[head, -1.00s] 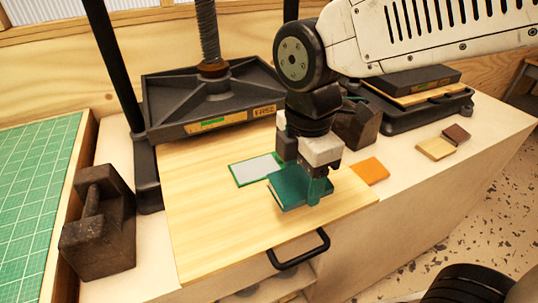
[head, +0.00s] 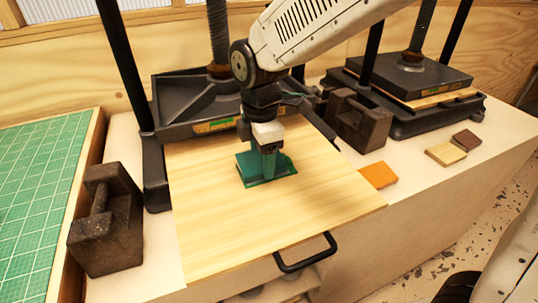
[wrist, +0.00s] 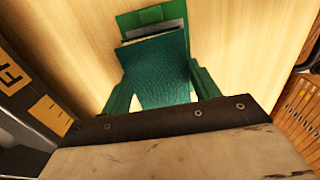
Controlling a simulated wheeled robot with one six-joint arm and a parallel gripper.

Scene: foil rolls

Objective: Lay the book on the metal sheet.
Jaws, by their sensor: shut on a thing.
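The teal book (head: 250,170) is held flat between the green fingers of my gripper (head: 268,172), over the wooden board. It also shows in the wrist view (wrist: 158,72), with a finger at each side. The metal sheet (wrist: 158,29) is grey with a green border. In the wrist view only a strip of it shows past the book's far edge; the book hides the rest. The book lies over most of the sheet, slightly turned against it. I cannot tell whether the two touch.
The wooden board (head: 300,220) has a black handle (head: 305,255) in front and is otherwise clear. A dark press (head: 205,100) stands behind. Iron weights stand left (head: 105,222) and right (head: 358,122). An orange block (head: 378,175) lies to the right, a green cutting mat (head: 40,170) far left.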

